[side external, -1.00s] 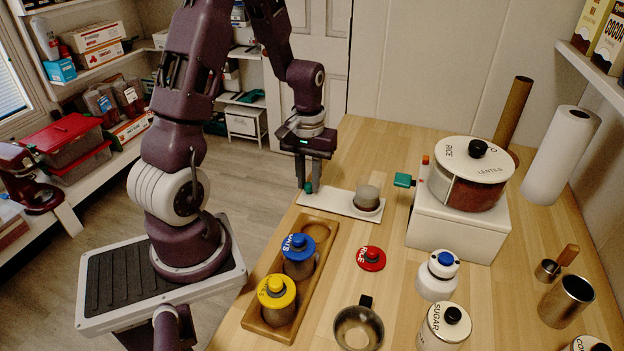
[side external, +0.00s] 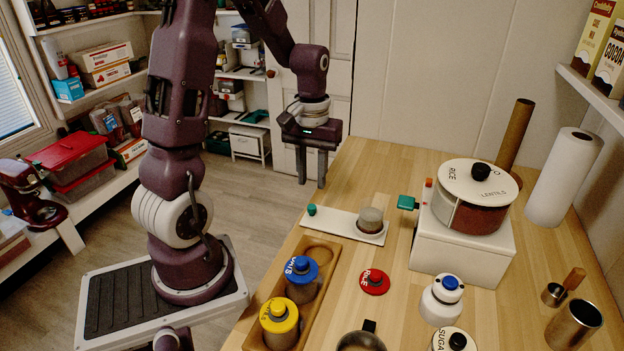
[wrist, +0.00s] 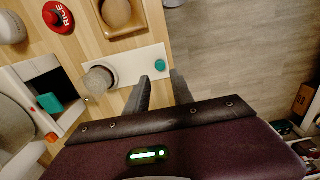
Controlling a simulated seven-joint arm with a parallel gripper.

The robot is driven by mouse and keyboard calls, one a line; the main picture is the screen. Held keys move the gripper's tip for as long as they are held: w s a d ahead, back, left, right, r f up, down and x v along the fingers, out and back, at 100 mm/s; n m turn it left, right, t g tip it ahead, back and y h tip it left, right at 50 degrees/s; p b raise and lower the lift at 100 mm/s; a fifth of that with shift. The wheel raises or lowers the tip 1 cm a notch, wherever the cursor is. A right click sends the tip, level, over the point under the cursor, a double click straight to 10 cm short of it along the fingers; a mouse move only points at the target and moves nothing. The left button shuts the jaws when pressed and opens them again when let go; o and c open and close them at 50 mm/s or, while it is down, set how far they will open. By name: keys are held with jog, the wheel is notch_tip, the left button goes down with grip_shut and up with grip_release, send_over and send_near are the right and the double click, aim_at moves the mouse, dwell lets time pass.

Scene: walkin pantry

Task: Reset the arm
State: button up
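My gripper (side external: 312,184) hangs fingers-down above the far left edge of the wooden table (side external: 376,188). It is empty, with a gap between its fingers, which also shows in the wrist view (wrist: 160,76). A small green knob (side external: 311,210) stands on the left end of a white tray (side external: 343,220), just below and apart from the fingertips. A grey-topped jar (side external: 370,219) stands on the tray's right end. In the wrist view, the green knob (wrist: 160,65) lies just beyond the fingertips, also on the white tray (wrist: 132,65).
A wooden rack (side external: 318,320) holds a blue-lidded jar (side external: 301,277) and a yellow-lidded jar (side external: 279,322). A red lid (side external: 374,281) lies beside it. A round canister (side external: 474,198) sits on a white box dispenser (side external: 460,250). Space left of the table, above the floor, is clear.

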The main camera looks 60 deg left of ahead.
jog(key=shift+d+r, duration=0.25)
jog(key=shift+r, duration=0.05)
jog(key=s+d+r+m+t, duration=0.3)
jog(key=s+d+r+m, duration=0.15)
jog(key=d+r, duration=0.6)
jog(key=s+d+r+m+t, duration=0.2)
jog(key=s+d+m, duration=0.2)
jog(key=s+d, duration=0.2)
jog(key=shift+s+d+r+t, duration=0.2)
jog(key=shift+s+d+t, duration=0.1)
jog(key=shift+s, duration=0.75)
jog(key=shift+a+m, duration=0.1)
jog(key=shift+m, duration=0.15)
